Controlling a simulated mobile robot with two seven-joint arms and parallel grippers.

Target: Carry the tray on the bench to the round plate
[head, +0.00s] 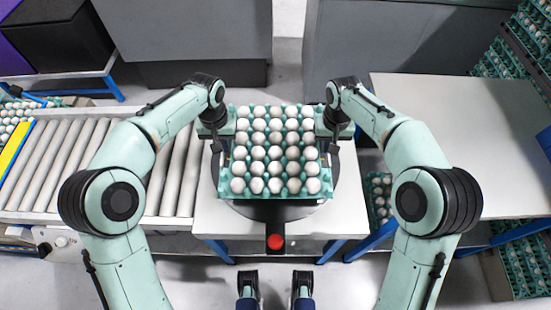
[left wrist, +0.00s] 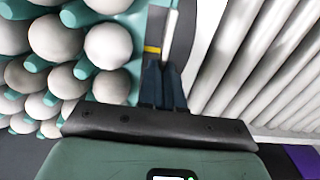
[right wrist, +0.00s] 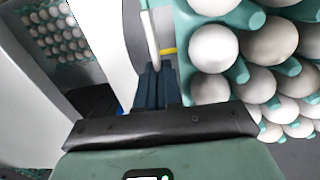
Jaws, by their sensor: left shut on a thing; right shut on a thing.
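A teal tray (head: 275,197) full of white eggs is held level between my two grippers, over the dark round plate (head: 290,213) on a small white table. My left gripper (head: 222,133) is shut on the tray's left side; its fingers also show at the tray edge in the left wrist view (left wrist: 163,85). My right gripper (head: 328,133) is shut on the tray's right side, and its fingers show in the right wrist view (right wrist: 158,85). The tray hides most of the plate. I cannot tell whether the tray touches it.
A roller conveyor (head: 100,165) adjoins the small table on the left. A bare white bench (head: 460,125) stands on the right. A red button (head: 275,242) is at the table's front. More egg trays (head: 381,198) sit low between table and bench.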

